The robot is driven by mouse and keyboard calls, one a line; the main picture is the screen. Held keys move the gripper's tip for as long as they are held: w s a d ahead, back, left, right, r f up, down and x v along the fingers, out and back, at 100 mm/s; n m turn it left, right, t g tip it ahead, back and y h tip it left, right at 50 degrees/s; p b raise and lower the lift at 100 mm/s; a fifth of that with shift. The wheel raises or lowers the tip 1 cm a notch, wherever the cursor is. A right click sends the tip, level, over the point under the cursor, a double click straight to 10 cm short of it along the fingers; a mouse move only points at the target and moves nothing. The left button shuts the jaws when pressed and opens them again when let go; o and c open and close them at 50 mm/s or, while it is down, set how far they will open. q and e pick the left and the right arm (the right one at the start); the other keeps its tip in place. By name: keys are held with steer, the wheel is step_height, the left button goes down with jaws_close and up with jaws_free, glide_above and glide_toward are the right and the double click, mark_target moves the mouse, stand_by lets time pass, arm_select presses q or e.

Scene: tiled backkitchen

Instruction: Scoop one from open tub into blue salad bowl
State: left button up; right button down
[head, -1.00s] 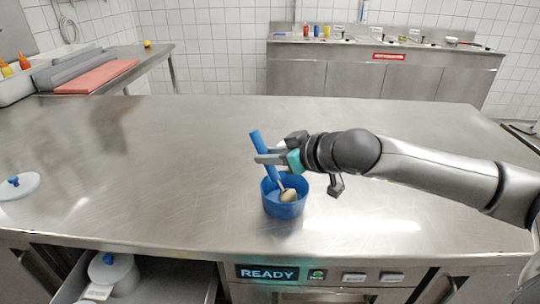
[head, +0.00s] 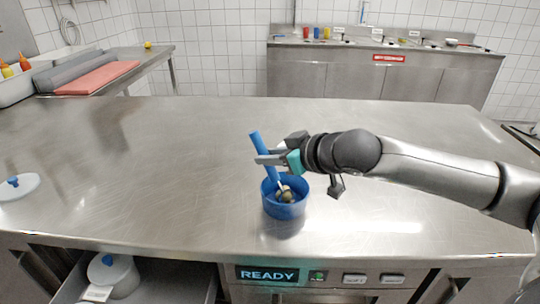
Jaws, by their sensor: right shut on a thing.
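The blue salad bowl (head: 284,211) stands on the steel counter near its front edge. My right gripper (head: 272,160) is above the bowl, shut on the blue handle of a scoop (head: 260,147). The scoop tilts, with its head down inside the bowl. A small tan-brown lump shows at the head; whether it is in the scoop or lying in the bowl I cannot tell. A white round lid with a blue knob (head: 18,187) lies on the counter at far left. I cannot make out an open tub for certain. My left gripper is out of view.
An open drawer below the counter at lower left holds a pale round container with a blue top (head: 113,275). The counter (head: 150,150) is largely clear. A red board (head: 97,78) lies on a side table, and sinks line the back wall.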

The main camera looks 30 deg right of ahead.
step_height(320, 180, up, 2)
steer(key=shift+r+p, duration=0.25)
steer(key=shift+p, duration=0.55)
arm_select(q)
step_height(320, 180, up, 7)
steer(key=p, duration=0.5)
arm_select(e)
step_height(320, 180, up, 9)
